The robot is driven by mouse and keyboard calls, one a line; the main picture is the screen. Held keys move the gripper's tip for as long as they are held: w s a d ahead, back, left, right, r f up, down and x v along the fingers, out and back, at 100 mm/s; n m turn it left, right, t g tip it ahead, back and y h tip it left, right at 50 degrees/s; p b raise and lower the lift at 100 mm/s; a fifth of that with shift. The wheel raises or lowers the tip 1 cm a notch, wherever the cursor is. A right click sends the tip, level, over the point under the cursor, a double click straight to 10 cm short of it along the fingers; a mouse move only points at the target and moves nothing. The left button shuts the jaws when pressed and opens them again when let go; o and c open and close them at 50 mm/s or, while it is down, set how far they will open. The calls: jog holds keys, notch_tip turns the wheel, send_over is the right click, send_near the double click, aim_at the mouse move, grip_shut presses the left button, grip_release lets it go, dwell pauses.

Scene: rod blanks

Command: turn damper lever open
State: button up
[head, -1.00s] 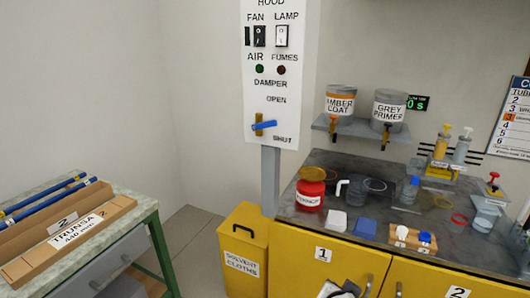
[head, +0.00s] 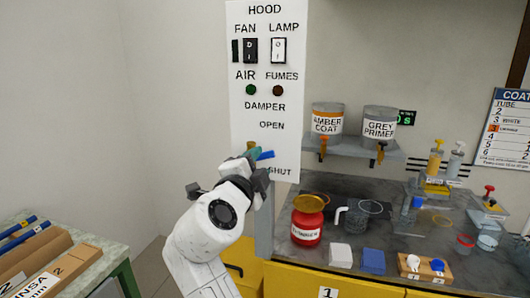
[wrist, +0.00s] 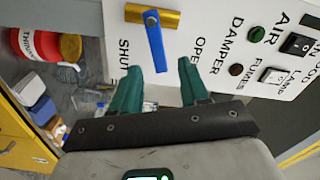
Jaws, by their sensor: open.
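The damper lever (head: 267,155) is a blue bar on a brass pivot (wrist: 150,17), low on the white hood panel (head: 262,88). It points right, about level, between the OPEN label (head: 272,125) above and the SHUT label (head: 280,171) below. My gripper (head: 258,157) is in front of the lever and partly hides it. In the wrist view my gripper (wrist: 160,66) is open, its teal fingers either side of the free end of the blue lever (wrist: 154,42). I see no clear contact.
A shelf with the amber coat can (head: 326,120) and grey primer can (head: 379,121) is right of the panel. Below it, a bench holds a red pot (head: 307,226), jugs and bottles. A green table (head: 92,262) with boxes is at lower left.

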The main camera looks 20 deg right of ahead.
aim_at(265, 157)
jog(key=p+x, duration=0.1)
jog(key=x, duration=0.5)
jog(key=shift+s+d, duration=0.1)
jog(key=shift+f, duration=0.1)
grip_shut()
dwell(0.4)
